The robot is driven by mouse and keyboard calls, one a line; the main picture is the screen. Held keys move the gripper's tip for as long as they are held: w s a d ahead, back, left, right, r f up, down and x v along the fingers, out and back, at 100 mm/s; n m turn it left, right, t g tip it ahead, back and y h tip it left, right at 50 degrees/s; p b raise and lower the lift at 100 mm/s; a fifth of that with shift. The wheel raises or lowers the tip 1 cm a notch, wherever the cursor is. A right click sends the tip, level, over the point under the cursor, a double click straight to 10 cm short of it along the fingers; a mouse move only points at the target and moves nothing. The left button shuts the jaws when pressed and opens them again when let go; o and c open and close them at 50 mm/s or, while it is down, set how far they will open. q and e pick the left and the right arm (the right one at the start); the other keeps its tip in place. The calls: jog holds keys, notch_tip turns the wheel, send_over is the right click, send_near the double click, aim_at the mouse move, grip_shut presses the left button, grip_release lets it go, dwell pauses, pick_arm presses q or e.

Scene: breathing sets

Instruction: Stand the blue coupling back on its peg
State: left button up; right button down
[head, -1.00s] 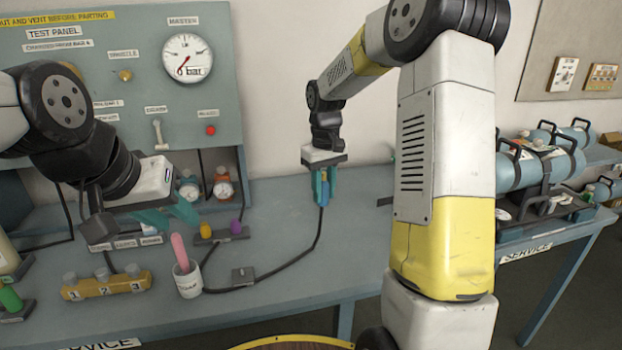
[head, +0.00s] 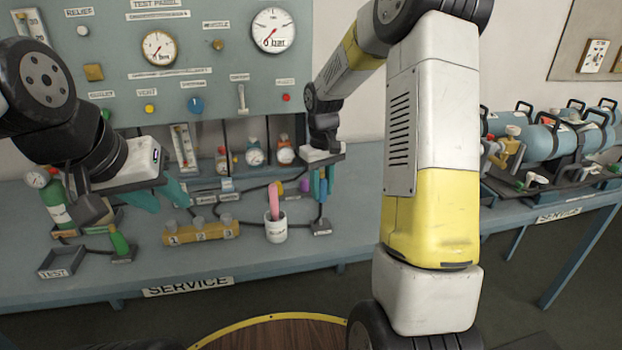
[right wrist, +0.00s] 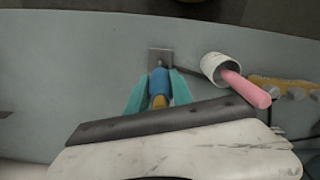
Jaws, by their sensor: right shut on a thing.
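The blue coupling (head: 323,188) is upright between the teal fingers of my right gripper (head: 320,186), which is shut on it. In the right wrist view the blue coupling (right wrist: 158,80) shows between the fingers (right wrist: 157,90), with a yellow part nearer the camera. A small grey plate (head: 321,228) lies on the bench just below the coupling; the plate (right wrist: 160,55) also shows beyond its far end in the wrist view. The peg is hidden, and I cannot tell whether the coupling touches it. My left gripper (head: 160,196) is open and empty above the bench.
A white cup (head: 276,230) with a pink rod stands just left of the plate. A yellow numbered block (head: 201,234), a purple coupling (head: 304,186) and a yellow one (head: 280,187) are nearby. The test panel (head: 205,60) rises behind. Bench front is clear right of the plate.

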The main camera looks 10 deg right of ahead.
send_over(321, 224)
jog(key=shift+f, duration=2.9)
jog(key=shift+f, duration=1.5)
jog(key=c, duration=1)
grip_release()
jog(key=shift+c, duration=0.2)
jog(key=shift+r, duration=3.95)
